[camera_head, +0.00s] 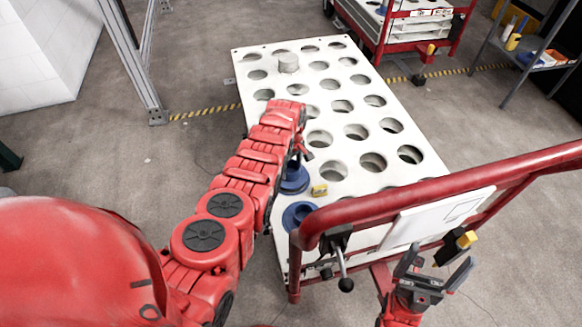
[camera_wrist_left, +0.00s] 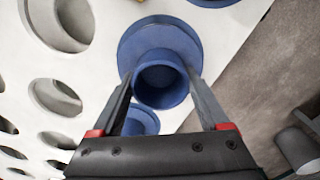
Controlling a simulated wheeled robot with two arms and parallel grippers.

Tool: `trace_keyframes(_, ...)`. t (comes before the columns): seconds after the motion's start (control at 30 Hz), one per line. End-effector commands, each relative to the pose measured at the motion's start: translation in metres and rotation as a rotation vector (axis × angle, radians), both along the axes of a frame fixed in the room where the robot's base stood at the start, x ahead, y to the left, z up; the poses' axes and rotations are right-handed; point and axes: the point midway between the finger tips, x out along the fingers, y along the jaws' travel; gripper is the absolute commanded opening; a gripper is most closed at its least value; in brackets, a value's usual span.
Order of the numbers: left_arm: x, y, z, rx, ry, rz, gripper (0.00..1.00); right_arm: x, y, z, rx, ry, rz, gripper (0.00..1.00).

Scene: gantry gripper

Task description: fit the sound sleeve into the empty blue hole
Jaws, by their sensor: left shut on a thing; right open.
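A blue flanged sleeve (camera_wrist_left: 160,84) is between the fingers of my left gripper (camera_wrist_left: 162,88) in the left wrist view. Its tube points at the camera and its wide flange (camera_wrist_left: 128,38) faces the white board (camera_wrist_left: 95,98). I cannot tell whether the flange touches the board or sits in a hole. In the head view the sleeve (camera_head: 294,181) shows beside my left gripper (camera_head: 298,158), which my arm partly hides. A blue ring (camera_wrist_left: 143,121) lies beyond it, its inside partly hidden. Another blue ring (camera_head: 300,215) is nearer me. My right gripper (camera_head: 434,267) is open and empty.
A red cart rail (camera_head: 430,188) crosses the near end. Another cart (camera_head: 412,28) stands behind.

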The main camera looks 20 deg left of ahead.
Motion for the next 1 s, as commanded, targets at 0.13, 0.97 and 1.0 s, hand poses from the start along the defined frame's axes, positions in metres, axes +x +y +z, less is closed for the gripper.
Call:
trace_keyframes(0.13, 0.0, 0.0, -0.005, 0.0, -0.001, 0.0, 0.08, 0.0, 0.0, -0.005, 0.0, 0.0, 0.0, 1.0)
trace_keyframes(0.97, 0.0, 0.0, -0.025, 0.0, -0.001, 0.0, 0.08, 0.0, 0.0, -0.025, 0.0, 0.0, 0.0, 1.0)
trace_keyframes(1.0, 0.0, 0.0, -0.024, 0.0, -0.001, 0.0, 0.84, 0.0, 0.0, -0.024, 0.0, 0.0, 0.0, 1.0)
